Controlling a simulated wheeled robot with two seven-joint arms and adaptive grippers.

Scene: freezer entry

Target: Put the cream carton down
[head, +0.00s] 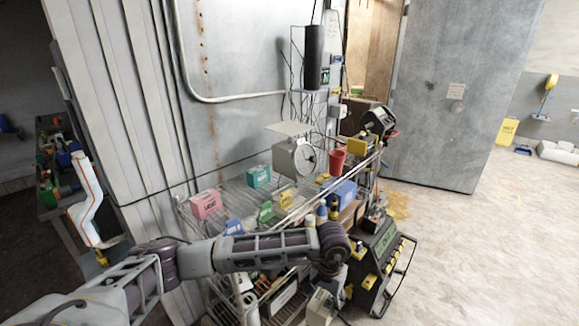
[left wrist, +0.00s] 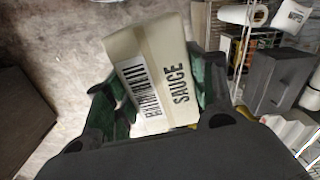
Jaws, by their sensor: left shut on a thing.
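The cream carton (left wrist: 160,65) fills the upper middle of the left wrist view, with "SAUCE" and a barcode-like label on its side. My left gripper (left wrist: 158,95) is shut on it, with green fingers on either side. In the head view my left arm reaches across in front of the wire rack, and the left gripper (head: 334,262) is at its far end, partly hidden by the wrist. A pale box (head: 320,308) below it looks like the same carton. My right gripper is not in view.
The wire rack (head: 238,192) carries a pink box (head: 206,204), a teal box (head: 258,176), a scale (head: 296,157) and a red cup (head: 337,160). A dark machine with yellow parts (head: 378,262) stands at the rack's right end. Floor is clear farther right.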

